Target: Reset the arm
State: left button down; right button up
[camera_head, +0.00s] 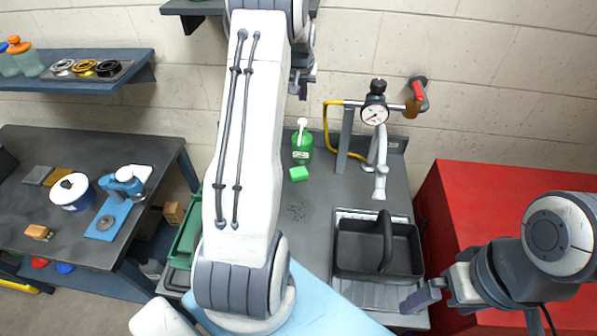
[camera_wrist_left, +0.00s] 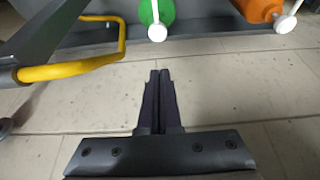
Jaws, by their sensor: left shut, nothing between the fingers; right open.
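My left arm (camera_head: 245,130) rises through the middle of the head view, bent upward in front of the wall. My left gripper (camera_head: 303,85) is high near the wall, partly hidden behind the arm. In the left wrist view its two dark fingers (camera_wrist_left: 159,85) are together with nothing between them. My right gripper (camera_head: 428,296) is at the lower right of the head view, beside the front right edge of the sink bench. It is open and empty, though the gap between its fingers is hard to see from here.
The bench holds a green bottle (camera_head: 302,143), a green block (camera_head: 299,174), a black basket (camera_head: 352,251) and a gauge (camera_head: 374,113) on a stand. A red cabinet (camera_head: 470,190) stands right. A dark shelf (camera_head: 196,8) is near the left gripper. A workbench (camera_head: 75,225) stands left.

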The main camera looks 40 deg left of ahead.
dwell(0.4)
pick_arm(q)
jog(key=s+d+r+m+h, duration=0.15)
jog(key=s+d, duration=0.35)
jog(key=d, duration=0.5)
jog(key=s+d+m, duration=0.2)
jog(key=s+d, duration=0.3)
jog(key=d, duration=0.6)
jog(key=s+d+f+m+g+h+b, duration=0.2)
jog(key=s+d+m+b, duration=0.5)
jog(key=s+d, duration=1.4)
jog(key=s+f+m+g, duration=0.1)
jog(key=s+m+g, duration=0.1)
jog(key=s+m, duration=0.1)
jog(key=shift+s+d+b, duration=0.4)
jog(key=shift+s, duration=0.5)
